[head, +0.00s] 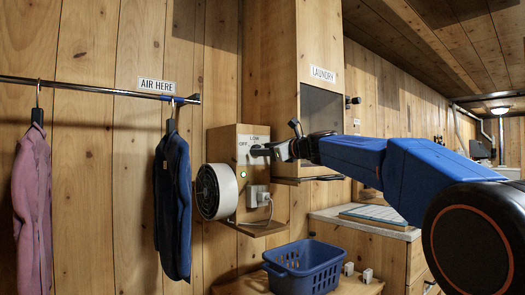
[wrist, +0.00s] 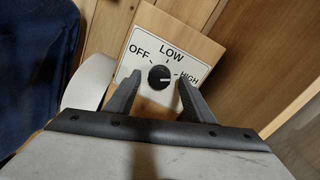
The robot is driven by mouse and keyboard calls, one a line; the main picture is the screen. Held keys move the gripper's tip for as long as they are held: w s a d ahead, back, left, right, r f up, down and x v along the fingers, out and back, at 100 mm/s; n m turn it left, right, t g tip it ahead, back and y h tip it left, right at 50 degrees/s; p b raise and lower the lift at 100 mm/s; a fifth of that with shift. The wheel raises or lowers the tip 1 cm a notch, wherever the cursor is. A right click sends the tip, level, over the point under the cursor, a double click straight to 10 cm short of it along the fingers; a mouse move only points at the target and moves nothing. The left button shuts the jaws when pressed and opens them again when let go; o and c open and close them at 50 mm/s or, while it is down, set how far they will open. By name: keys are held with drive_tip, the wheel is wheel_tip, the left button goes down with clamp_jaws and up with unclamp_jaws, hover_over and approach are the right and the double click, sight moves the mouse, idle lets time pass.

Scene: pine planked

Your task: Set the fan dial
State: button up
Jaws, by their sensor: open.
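The fan dial (wrist: 160,77) is a round black knob on a white plate (wrist: 140,54) marked OFF, LOW and HIGH. Its pale pointer mark appears to lie toward the HIGH side. My gripper (wrist: 159,83) is open, with one finger on each side of the dial; I cannot tell whether either finger touches it. In the head view my gripper (head: 262,151) is at the wooden control box (head: 228,139) and hides the dial.
A dark blue jacket (head: 173,205) hangs from a rail (head: 95,89) left of the fan. A socket with a plug (head: 257,195) is below the dial. A blue basket (head: 303,268) stands underneath. The laundry cabinet (head: 321,112) is close on the right.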

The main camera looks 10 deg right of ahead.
drive_tip(key=shift+w+a, duration=0.25)
drive_tip(key=shift+w, duration=0.15)
drive_tip(key=c, duration=1.1)
drive_tip(key=shift+n, duration=0.3)
drive_tip(key=n, duration=0.7)
drive_tip(key=n+h, duration=0.1)
drive_tip(key=n, duration=1.4)
drive_tip(key=shift+a+f+h, duration=0.2)
drive_tip(key=shift+f+h, duration=0.1)
drive_tip(key=shift+h, duration=0.1)
drive_tip(key=shift+n, duration=0.4)
